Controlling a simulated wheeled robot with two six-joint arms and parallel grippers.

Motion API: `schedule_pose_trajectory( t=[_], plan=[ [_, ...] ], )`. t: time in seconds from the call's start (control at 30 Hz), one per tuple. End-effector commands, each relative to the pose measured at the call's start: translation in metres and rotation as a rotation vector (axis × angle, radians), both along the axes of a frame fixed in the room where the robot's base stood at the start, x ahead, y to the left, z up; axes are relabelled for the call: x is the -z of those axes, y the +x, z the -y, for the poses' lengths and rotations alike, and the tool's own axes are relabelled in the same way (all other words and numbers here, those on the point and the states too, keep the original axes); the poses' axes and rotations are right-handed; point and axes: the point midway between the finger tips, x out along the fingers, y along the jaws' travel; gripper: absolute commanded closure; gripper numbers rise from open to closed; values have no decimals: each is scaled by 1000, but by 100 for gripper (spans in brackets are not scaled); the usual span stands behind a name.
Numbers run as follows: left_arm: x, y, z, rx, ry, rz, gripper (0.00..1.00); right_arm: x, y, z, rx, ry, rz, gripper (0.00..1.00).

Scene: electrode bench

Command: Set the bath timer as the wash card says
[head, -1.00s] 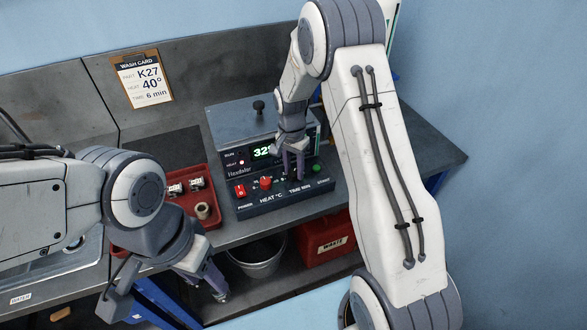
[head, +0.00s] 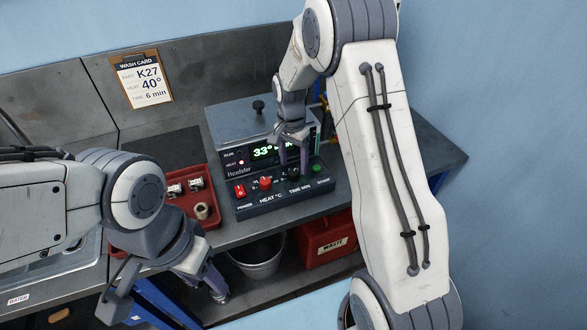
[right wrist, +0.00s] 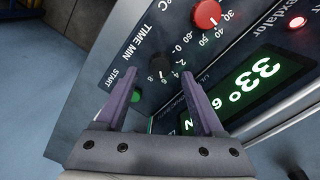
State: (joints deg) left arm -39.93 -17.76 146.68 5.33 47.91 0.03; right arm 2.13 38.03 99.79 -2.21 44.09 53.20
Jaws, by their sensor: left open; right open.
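The wash card (head: 146,86) on the back panel reads K27, heat 40°, time 6 min. The bath (head: 240,122) has a green display (head: 264,152) showing 33°; in the right wrist view the display (right wrist: 244,88) also shows a 6, partly hidden by a finger. The black time knob (head: 293,174) sits at the front panel, and in the right wrist view this knob (right wrist: 160,66) lies just beyond the fingertips. My right gripper (right wrist: 158,86) is open, its fingers either side of the knob's line, apparently not touching it. My left gripper (head: 219,292) is open and empty, below the bench edge.
The red heat knob (head: 265,183), red power switch (head: 240,190) and green start button (head: 317,168) flank the time knob. A red tray (head: 207,223) with small parts stands left of the bath. A metal bucket (head: 258,262) and red waste box (head: 322,240) are below.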

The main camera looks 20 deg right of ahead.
Motion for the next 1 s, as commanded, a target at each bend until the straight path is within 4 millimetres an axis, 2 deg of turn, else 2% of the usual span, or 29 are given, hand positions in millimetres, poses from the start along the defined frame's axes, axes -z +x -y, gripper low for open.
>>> schedule_pose_trajectory(
  t=[0.2,0.4,0.53,1.0],
  plan=[
    [11,0,0,1,0,0,50,-44,3,-1,0,0,8,30],
    [14,0,0,1,0,0,50,-70,3,-2,0,0,3,30],
    [14,0,0,1,0,0,50,-76,3,-2,0,0,2,30],
    [14,0,0,1,0,0,50,-78,1,-6,-18,2,3,30]
  ],
)
